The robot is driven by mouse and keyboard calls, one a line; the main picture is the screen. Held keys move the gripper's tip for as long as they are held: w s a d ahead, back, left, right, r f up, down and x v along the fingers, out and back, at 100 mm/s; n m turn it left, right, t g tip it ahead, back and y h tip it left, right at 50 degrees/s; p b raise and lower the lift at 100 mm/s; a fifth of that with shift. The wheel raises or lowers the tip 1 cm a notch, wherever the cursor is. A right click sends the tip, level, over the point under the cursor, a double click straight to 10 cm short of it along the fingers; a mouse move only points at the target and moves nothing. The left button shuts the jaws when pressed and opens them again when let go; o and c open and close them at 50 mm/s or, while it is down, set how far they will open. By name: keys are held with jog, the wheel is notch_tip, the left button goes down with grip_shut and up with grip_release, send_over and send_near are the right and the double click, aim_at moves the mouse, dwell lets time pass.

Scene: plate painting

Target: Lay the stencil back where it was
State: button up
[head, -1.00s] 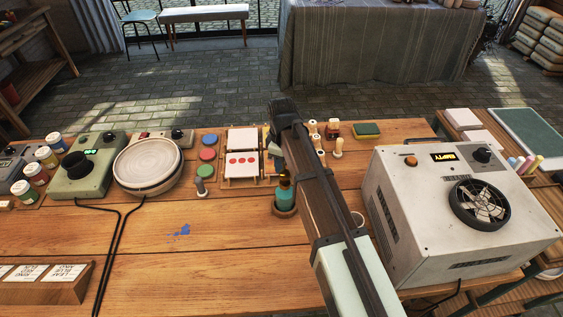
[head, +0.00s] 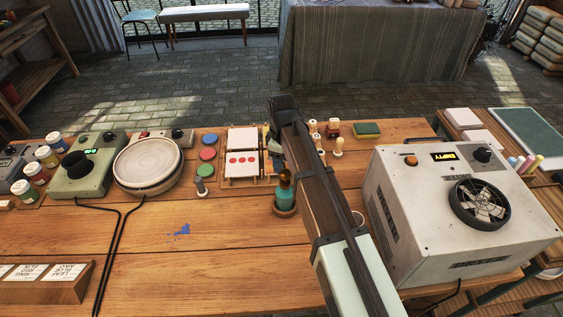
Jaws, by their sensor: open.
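My arm reaches up the middle of the head view. My gripper (head: 268,142) is mostly hidden behind the arm's dark end, pointing down at the right edge of the wooden rack. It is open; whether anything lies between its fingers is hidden. A white panel with three red dots (head: 242,164) lies flat on the rack, just left of my gripper. I cannot tell whether it is the stencil or a painted piece. A plain white panel (head: 242,139) lies behind it. No other stencil can be made out; the spot behind my arm is covered.
Red, blue and green pads (head: 208,154) sit left of the rack. A round turntable (head: 147,162) stands farther left. A teal bottle (head: 284,192) stands close beside my arm. Stamps (head: 338,148) and a sponge (head: 367,130) lie right. A white oven (head: 450,210) blocks the right side.

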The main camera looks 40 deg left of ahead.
notch_tip(320, 180, up, 11)
dwell(0.5)
dwell(0.4)
